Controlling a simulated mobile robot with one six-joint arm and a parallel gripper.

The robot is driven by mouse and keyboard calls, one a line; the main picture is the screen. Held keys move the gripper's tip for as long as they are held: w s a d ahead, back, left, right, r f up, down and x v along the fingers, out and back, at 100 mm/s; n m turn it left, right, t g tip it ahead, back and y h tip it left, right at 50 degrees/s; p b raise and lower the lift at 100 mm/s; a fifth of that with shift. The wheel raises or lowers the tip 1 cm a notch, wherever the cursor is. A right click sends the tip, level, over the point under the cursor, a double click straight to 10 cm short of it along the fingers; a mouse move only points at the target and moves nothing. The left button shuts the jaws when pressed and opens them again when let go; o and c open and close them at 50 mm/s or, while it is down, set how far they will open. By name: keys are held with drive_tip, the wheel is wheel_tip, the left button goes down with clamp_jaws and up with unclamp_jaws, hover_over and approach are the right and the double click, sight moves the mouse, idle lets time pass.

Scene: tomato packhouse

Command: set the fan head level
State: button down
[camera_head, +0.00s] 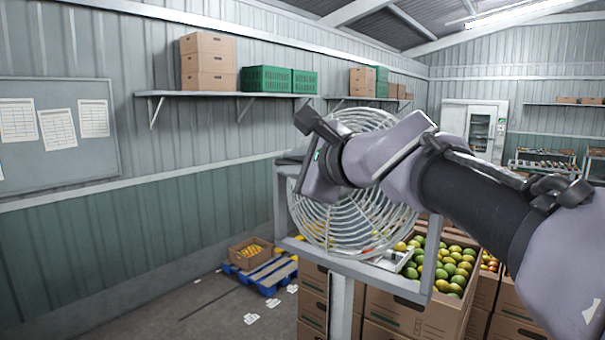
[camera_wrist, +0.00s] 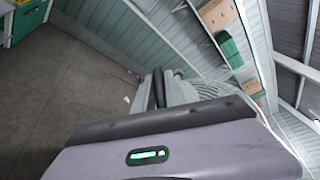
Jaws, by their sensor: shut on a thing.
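The fan head (camera_head: 335,228) is a round pale wire cage in a grey frame (camera_head: 385,274) on a post (camera_head: 340,305). The cage looks tilted in the frame; my arm covers its upper middle, so the exact angle is hard to read. My gripper is at the fan's left side in the head view, its fingertips hidden behind my wrist. In the wrist view my gripper (camera_wrist: 159,88) has its dark fingers close together, shut on a part at the fan's edge. The cage wires (camera_wrist: 205,90) show just right of the fingers.
Cartons of green and orange fruit (camera_head: 445,268) stand close behind and right of the fan. A blue pallet (camera_head: 268,278) with a small fruit box (camera_head: 250,254) is on the floor left. A wall shelf (camera_head: 225,94) holds boxes and green crates. The left floor is mostly free.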

wheel_tip(320, 180, down, 7)
drive_tip(key=n+t+b, duration=0.1)
drive_tip(key=n+b, duration=0.2)
drive_tip(key=b, duration=0.8)
drive_tip(key=shift+s+a, duration=0.4)
drive_tip(key=shift+s, duration=0.05)
drive_tip(key=shift+r, duration=0.1)
drive_tip(key=c, duration=1.8)
unclamp_jaws()
drive_tip(key=o, duration=0.4)
drive_tip(key=shift+w, duration=0.2)
drive_tip(key=shift+s, duration=0.1)
